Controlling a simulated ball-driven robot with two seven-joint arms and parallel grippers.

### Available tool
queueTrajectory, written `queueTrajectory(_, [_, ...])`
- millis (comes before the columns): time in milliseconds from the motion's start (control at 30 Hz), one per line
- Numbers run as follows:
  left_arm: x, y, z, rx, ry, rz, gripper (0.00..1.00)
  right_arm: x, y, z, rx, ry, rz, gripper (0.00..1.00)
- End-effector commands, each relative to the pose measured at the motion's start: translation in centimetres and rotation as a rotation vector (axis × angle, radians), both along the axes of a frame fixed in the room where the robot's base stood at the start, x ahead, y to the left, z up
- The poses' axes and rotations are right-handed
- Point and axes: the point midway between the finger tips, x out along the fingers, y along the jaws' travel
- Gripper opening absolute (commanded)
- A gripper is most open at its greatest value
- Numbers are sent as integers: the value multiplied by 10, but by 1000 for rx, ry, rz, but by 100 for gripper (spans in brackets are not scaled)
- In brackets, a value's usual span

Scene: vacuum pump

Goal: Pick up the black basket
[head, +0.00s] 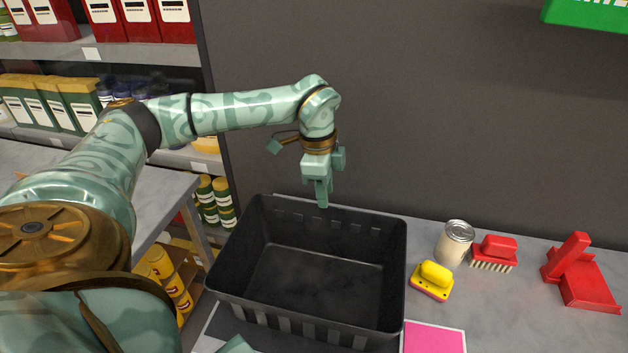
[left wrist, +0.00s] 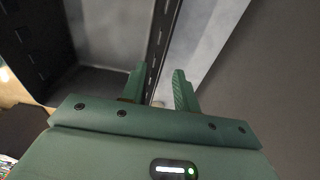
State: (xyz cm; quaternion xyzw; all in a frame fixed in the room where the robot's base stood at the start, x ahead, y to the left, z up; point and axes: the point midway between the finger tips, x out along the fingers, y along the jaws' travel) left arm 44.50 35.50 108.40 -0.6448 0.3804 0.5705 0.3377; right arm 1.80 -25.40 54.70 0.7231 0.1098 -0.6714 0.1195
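The black basket (head: 315,278) is a deep, empty, rectangular bin standing on the grey counter in the middle of the head view. My left gripper (head: 321,200) points down at the basket's far rim, around its middle. In the left wrist view the two green fingers of the left gripper (left wrist: 159,78) are apart, with the rim of the black basket (left wrist: 158,40) showing in the gap between them. Whether the fingers touch the rim cannot be told. Nothing is held.
Right of the basket stand a tin can (head: 454,243), a yellow sponge-like block (head: 432,281), a red brush (head: 495,252) and a red dustpan (head: 583,281). A pink sheet (head: 433,338) lies at the front. A dark wall (head: 430,110) rises behind; stocked shelves (head: 110,50) are left.

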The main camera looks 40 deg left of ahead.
Motion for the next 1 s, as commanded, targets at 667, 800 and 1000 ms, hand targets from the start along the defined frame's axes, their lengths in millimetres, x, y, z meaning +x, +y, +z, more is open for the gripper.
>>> queueTrajectory(667, [2,-4,-39,0,1,0,0,-2,1,-6,1,4,-2,36])
queueTrajectory(800, [2,-4,-40,0,1,0,0,-3,2,-6,3,5,-3,36])
queueTrajectory(1000, [2,-4,-40,0,1,0,0,-3,3,-6,4,5,-3,36])
